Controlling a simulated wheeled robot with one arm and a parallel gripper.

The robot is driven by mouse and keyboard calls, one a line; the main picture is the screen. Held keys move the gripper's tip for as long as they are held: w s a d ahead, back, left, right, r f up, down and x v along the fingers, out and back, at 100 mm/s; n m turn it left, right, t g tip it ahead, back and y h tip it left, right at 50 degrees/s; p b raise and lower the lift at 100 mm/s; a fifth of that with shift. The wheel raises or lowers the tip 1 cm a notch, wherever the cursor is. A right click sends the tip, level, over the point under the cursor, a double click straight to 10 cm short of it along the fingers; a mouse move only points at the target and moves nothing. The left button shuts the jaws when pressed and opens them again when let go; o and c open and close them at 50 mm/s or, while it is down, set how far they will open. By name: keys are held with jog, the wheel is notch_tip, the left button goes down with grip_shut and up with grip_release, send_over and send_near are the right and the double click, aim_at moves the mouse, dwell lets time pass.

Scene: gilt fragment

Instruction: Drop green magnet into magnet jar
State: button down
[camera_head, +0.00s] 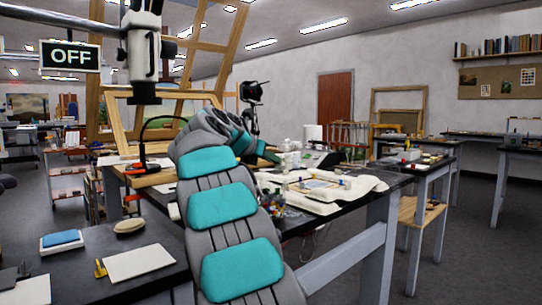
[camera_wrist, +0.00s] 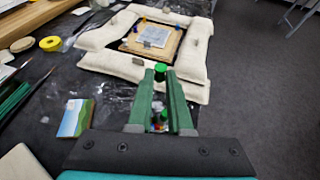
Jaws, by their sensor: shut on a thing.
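In the wrist view my gripper (camera_wrist: 160,77) has its green fingers shut on the green magnet (camera_wrist: 160,70), a small green cylinder at the fingertips. A small clear jar (camera_wrist: 160,121) with several coloured pieces inside, red, green and white among them, shows between the fingers, nearer the palm in the picture. The fingers hide its sides. The height of the magnet over the jar cannot be told.
White padded cushions (camera_wrist: 186,88) frame a board with a pale sheet (camera_wrist: 153,37) beyond the fingertips. A small landscape picture (camera_wrist: 76,117), a yellow tape roll (camera_wrist: 50,43) and green sticks (camera_wrist: 12,103) lie on the dark table to the left. Open floor shows at right.

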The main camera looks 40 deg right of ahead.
notch_tip(320, 180, down, 5)
jog(key=b, duration=0.6)
jog(key=shift+r, duration=0.15)
jog(key=c, duration=0.8)
grip_release()
jog(key=shift+o, duration=0.2)
jog(key=v, duration=0.7)
jog(key=shift+a+p, duration=0.3)
jog(key=shift+a, duration=0.05)
jog(key=shift+s, duration=0.25)
